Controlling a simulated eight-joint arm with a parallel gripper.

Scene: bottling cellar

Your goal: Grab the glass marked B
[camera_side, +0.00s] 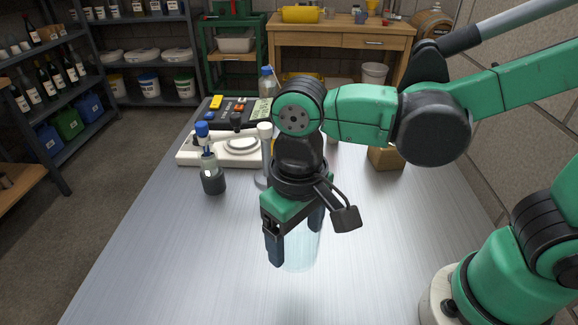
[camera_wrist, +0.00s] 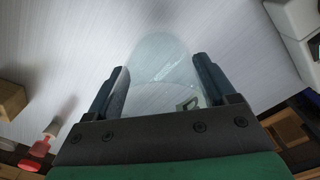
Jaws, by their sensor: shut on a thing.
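A clear glass (camera_side: 303,250) is between the two dark fingers of my gripper (camera_side: 295,240) in the side view. In the wrist view the glass (camera_wrist: 160,65) stretches out between the fingers, and my gripper (camera_wrist: 155,92) is shut on its sides. Part of a dark letter mark, which looks like a B, shows on the glass just above the gripper's edge in the wrist view. In the side view the fingers hide part of the glass, and I cannot tell whether its base touches the table.
The metal table (camera_side: 150,270) is clear in front and to the left. A dark bottle with a blue cap (camera_side: 212,180) stands left of my gripper.

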